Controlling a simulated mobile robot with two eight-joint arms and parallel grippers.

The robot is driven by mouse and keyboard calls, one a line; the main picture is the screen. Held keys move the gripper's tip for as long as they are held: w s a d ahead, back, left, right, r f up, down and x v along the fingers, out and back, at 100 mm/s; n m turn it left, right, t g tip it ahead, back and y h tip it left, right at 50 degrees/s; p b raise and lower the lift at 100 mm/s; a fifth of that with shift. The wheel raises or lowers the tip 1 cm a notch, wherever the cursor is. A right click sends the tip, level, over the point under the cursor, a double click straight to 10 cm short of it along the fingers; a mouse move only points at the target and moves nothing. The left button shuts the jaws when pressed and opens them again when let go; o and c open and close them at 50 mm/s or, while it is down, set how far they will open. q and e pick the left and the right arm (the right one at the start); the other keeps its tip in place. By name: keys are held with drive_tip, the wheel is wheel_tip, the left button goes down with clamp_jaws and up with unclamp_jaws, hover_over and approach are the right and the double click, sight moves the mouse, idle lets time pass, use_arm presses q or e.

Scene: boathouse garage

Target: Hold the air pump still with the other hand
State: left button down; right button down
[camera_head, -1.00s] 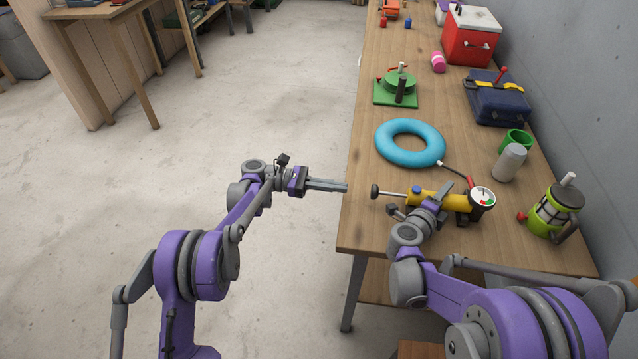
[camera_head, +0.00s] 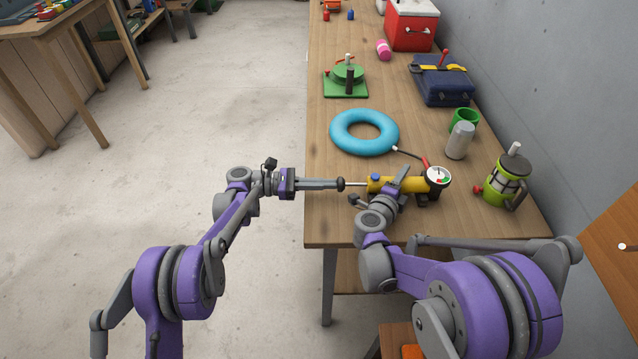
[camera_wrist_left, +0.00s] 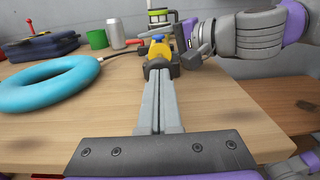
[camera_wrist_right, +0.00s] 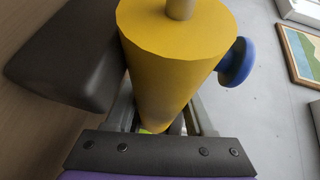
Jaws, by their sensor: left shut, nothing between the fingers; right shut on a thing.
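The yellow air pump (camera_head: 383,185) lies on the wooden table (camera_head: 340,222) with its rod and dark knob (camera_head: 341,184) pointing left and a round gauge (camera_head: 438,177) at its right end. My right gripper (camera_head: 400,180) is shut around the pump's yellow barrel, which fills the right wrist view (camera_wrist_right: 175,60). My left gripper (camera_head: 334,184) is shut and empty, its fingertips at the knob in line with the rod. In the left wrist view the shut fingers (camera_wrist_left: 158,75) point at the pump; I cannot tell if they touch the knob.
A blue ring (camera_head: 342,143) lies behind the pump, joined to it by a hose. A grey can (camera_head: 460,141), green mug (camera_head: 466,118) and lime lantern-like jug (camera_head: 507,182) stand to the right. A green device (camera_head: 346,86) is farther back.

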use_arm(q)
drive_tip(key=d, duration=0.4)
drive_tip(key=shift+s, duration=0.2)
drive_tip(key=w+a, duration=0.1)
drive_tip(key=a, duration=1.3)
drive_tip(key=shift+w+a, duration=0.15)
idle(0.7)
drive_tip(key=a, duration=0.5)
drive_tip(key=shift+w+a+f, duration=0.2)
drive_tip(key=shift+a+f, duration=0.05)
drive_tip(key=shift+f, duration=0.1)
drive_tip(key=shift+d, duration=0.2)
approach(341, 184)
drive_tip(key=d, duration=0.1)
drive_tip(key=d+f, duration=0.1)
drive_tip(key=d, duration=0.1)
drive_tip(key=d+f, duration=0.1)
drive_tip(key=shift+w+d, duration=0.3)
drive_tip(key=shift+w, duration=0.1)
